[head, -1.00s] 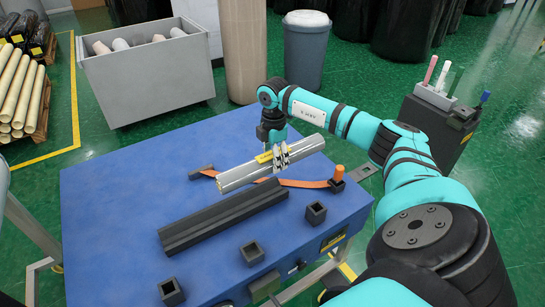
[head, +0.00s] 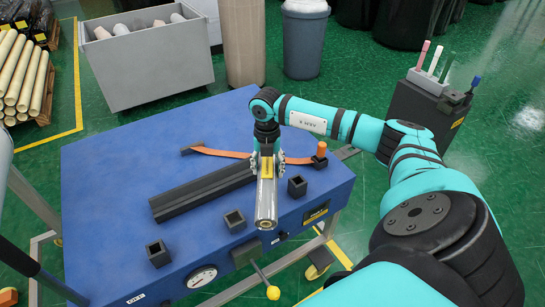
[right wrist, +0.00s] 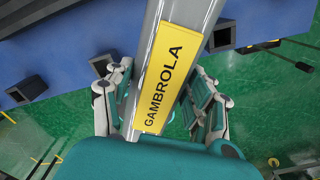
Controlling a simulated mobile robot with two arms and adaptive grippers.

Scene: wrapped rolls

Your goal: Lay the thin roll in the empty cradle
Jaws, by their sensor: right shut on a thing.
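The thin roll (head: 266,207) is a shiny silver cylinder with a yellow label that reads GAMBROLA in the right wrist view (right wrist: 172,75). My right gripper (head: 267,162) is shut around it, with fingers on both sides of the label. The roll points toward the table's front edge, across the line of the cradle. The cradle (head: 203,190) is a long dark grooved block lying diagonally on the blue table, and nothing lies in it. The roll is beside the cradle's right end; its height above the table is hard to tell. My left gripper is not in view.
Several small dark square sockets (head: 235,221) stand along the front of the blue table (head: 110,175). An orange strap (head: 225,153) lies behind the cradle, with an orange peg (head: 321,149) at its right. A yellow-knobbed lever (head: 272,292) sticks out in front.

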